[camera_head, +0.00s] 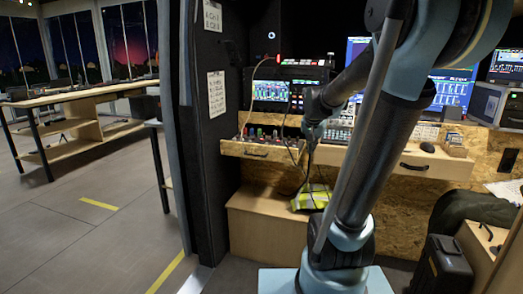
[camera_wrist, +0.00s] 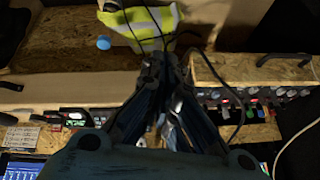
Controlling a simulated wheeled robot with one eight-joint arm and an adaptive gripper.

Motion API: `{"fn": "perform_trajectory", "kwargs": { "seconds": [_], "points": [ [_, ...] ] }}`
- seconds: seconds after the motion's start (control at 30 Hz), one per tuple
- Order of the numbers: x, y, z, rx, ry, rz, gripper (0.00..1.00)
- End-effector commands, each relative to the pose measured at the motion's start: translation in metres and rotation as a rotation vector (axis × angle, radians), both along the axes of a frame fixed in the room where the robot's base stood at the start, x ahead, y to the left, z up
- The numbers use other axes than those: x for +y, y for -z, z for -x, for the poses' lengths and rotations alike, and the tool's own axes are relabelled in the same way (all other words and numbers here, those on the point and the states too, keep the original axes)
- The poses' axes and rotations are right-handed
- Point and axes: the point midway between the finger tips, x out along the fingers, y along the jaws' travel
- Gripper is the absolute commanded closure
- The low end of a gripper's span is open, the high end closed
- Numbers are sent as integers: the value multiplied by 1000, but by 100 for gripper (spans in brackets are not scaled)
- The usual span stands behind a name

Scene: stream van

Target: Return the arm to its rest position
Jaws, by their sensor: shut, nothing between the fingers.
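My gripper (camera_head: 308,150) hangs down in the head view, in front of the gap between the two wooden drawer fronts. In the wrist view, my gripper's dark fingers (camera_wrist: 165,65) come together at their tips with nothing between them. My arm is stretched up and over from its base at the lower middle of the head view, and it hides part of the desk and screens. A yellow hi-vis vest (camera_head: 311,197) lies below my gripper on a wooden box (camera_head: 263,210); it also shows at the top of the wrist view (camera_wrist: 145,22).
A left drawer (camera_head: 262,152) with several small coloured items and a right drawer front (camera_head: 430,165) flank my gripper. Dark cables (camera_head: 295,110) hang close to it. A dark case (camera_head: 440,265) stands at lower right. Open floor (camera_head: 80,225) lies to the left, past a dark door post.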

Motion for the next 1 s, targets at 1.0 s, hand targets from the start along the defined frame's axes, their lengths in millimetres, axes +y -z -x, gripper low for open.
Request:
{"fn": "perform_trajectory", "kwargs": {
  "seconds": [1.0],
  "points": [
    [15,131,274,321,-524,78,100]
  ]
}}
